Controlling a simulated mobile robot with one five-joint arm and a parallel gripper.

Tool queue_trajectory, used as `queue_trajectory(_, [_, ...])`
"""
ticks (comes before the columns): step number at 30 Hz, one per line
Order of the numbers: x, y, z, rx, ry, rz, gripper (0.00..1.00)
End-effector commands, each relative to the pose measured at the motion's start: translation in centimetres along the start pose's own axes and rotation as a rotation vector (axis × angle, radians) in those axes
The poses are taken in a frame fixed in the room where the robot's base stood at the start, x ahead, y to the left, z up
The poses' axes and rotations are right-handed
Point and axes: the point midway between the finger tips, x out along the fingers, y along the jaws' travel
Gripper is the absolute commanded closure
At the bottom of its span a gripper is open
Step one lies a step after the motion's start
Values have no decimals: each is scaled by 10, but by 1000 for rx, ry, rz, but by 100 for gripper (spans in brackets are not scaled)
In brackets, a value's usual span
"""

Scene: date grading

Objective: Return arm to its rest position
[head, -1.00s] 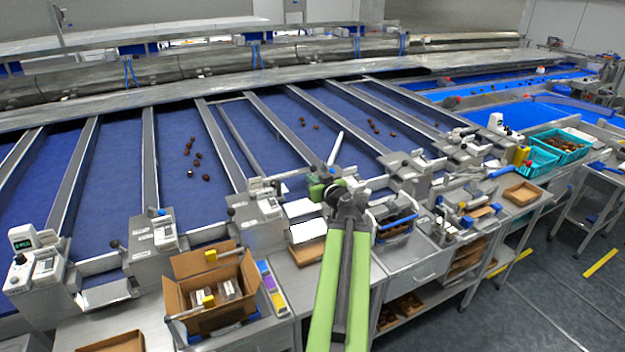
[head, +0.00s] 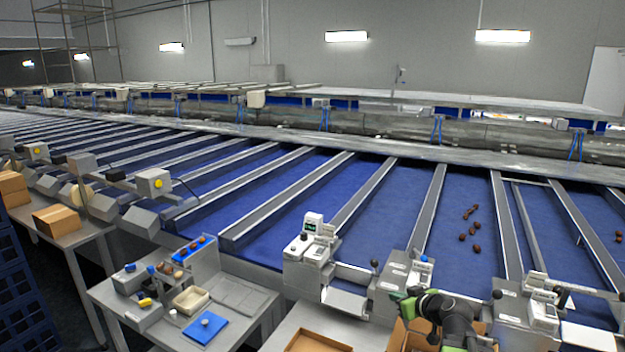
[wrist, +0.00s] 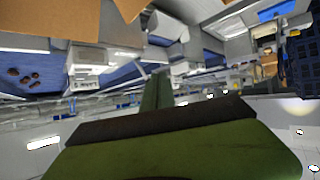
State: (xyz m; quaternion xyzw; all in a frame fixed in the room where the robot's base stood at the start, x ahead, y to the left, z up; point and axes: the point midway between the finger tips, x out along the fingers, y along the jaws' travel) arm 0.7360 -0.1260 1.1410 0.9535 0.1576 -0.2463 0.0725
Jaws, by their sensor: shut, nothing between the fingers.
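My arm is folded low at the bottom right of the head view, in front of the cardboard box (head: 408,335) and partly hiding it. Its dark joint and green parts show there, but the fingertips cannot be made out. In the wrist view my gripper (wrist: 157,92) shows as green parts reaching up from the bottom. It is shut and empty, with nothing held.
Blue sorting lanes (head: 395,210) run behind the bench, with several dates (head: 470,230) on one lane. A scale unit (head: 312,240) stands left of my arm. A side table (head: 235,292) holds a blue mat (head: 205,328) and trays. Dark crates (head: 20,295) stand far left.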

Motion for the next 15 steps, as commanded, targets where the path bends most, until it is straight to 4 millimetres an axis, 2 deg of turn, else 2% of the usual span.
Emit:
queue_trajectory(1, [23,-42,12,-25,-50,-69,100])
queue_trajectory(3, [41,-92,26,-48,-138,-146,100])
queue_trajectory(5, [51,-131,42,-62,-221,-201,100])
queue_trajectory(6, [56,-155,55,-67,-286,-231,100])
queue_trajectory(8, [58,-187,76,-71,-396,-261,100])
queue_trajectory(9, [57,-205,93,-66,-484,-266,100])
queue_trajectory(11, [47,-220,122,-35,-644,-236,100])
queue_trajectory(12, [34,-215,138,8,-744,-184,100])
queue_trajectory(15, [3,-191,166,139,-933,-32,100])
